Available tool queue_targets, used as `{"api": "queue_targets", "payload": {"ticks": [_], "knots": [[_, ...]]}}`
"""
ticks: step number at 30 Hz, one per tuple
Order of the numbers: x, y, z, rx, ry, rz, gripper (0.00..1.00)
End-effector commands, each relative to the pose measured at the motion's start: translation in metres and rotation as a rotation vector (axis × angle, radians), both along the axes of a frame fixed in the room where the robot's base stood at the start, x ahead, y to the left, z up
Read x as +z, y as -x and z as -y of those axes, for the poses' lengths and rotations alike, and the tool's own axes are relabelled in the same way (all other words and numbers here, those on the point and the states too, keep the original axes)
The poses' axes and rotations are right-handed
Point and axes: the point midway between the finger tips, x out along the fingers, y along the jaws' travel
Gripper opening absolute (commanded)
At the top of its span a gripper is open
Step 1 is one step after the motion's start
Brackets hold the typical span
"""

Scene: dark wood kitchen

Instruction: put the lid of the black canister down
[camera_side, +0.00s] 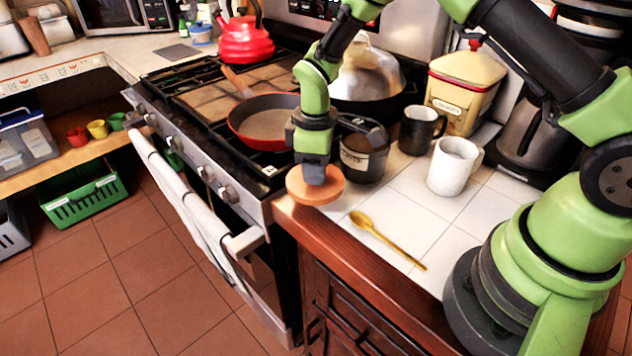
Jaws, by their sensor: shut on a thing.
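My gripper (316,176) points down and is shut on a round wooden lid (329,190). The lid is roughly level over the front left corner of the tiled counter, by the stove's edge; I cannot tell whether it touches the counter. The black canister (364,160) stands just behind and to the right of my gripper, with its top partly hidden by dark parts. The fingertips are partly hidden by the gripper body.
A yellow spoon (386,240) lies on the tiles (425,215). A white mug (453,166), a black mug (420,130) and a yellow tin (463,90) stand to the right. A red pan (266,122) and a domed pot (366,75) are on the stove. Bare tiles surround the spoon.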

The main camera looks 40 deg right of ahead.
Motion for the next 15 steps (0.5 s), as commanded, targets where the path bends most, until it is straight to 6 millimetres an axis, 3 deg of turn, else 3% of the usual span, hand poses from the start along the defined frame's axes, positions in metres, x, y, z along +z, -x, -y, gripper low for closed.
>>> {"api": "queue_targets", "payload": {"ticks": [6,15], "knots": [[-0.033,0.001,0.0,-0.001,0.0,-0.004,0.09],[-0.038,0.0,0.0,-0.002,0.0,0.0,0.09]]}}
